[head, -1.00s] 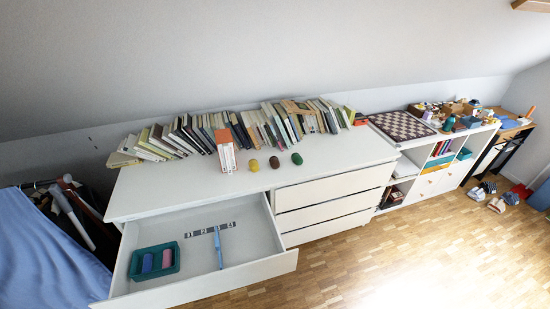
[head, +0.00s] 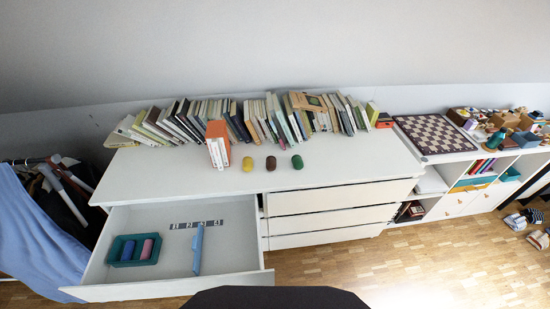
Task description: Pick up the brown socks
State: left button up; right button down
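The brown socks (head: 271,163) are a small dark brown roll on top of the white dresser (head: 330,172). They stand between a yellow roll (head: 248,164) on the left and a dark green roll (head: 297,162) on the right, with small gaps between them. Neither of my grippers shows in the head view.
The open drawer (head: 225,279) sticks out at the left, holding a green tray (head: 118,262) with a blue and a pink roll, and a light blue bar (head: 197,250). An orange and white book (head: 218,145) stands left of the yellow roll. More books line the wall behind.

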aim_at(270, 164)
jog(key=i+l+u, duration=0.1)
jog(key=l, duration=0.25)
jog(key=i+l+u, duration=0.1)
jog(key=i+l, duration=0.15)
jog(key=l, duration=0.15)
jog(key=i+l+u, duration=0.1)
jog(key=l, duration=0.3)
jog(key=i+l+u, duration=0.1)
jog(key=l, duration=0.3)
jog(key=i+l+u, duration=0.1)
jog(key=i+l, duration=0.15)
jog(key=l, duration=0.15)
